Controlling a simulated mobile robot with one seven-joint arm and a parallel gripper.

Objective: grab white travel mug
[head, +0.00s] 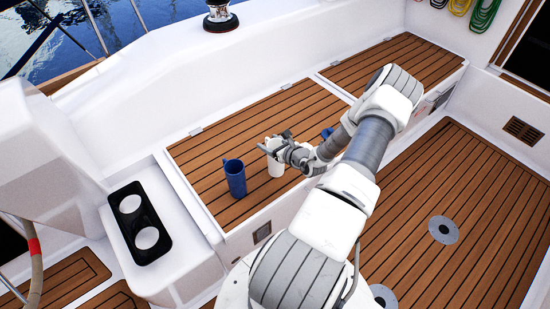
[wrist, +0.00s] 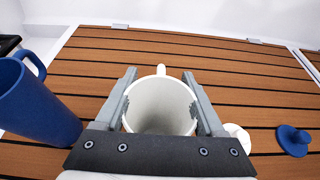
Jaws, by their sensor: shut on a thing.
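The white travel mug (head: 275,166) is upright at the wooden bench seat, just right of a blue mug, and its lower part shows below my gripper. In the wrist view the open-topped white mug (wrist: 160,108) sits between the two fingers, its small handle pointing away from me. My gripper (head: 275,143) is shut on the mug, one finger against each side near the rim. I cannot tell whether its base touches the slats. My gripper and forearm hide part of it in the head view.
The blue mug (head: 235,178) stands close on the left. A blue lid-like piece (wrist: 294,140) and a small white piece (wrist: 238,136) lie to the right. A black double cup holder (head: 140,222) is on the white ledge at left. The bench slats behind are clear.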

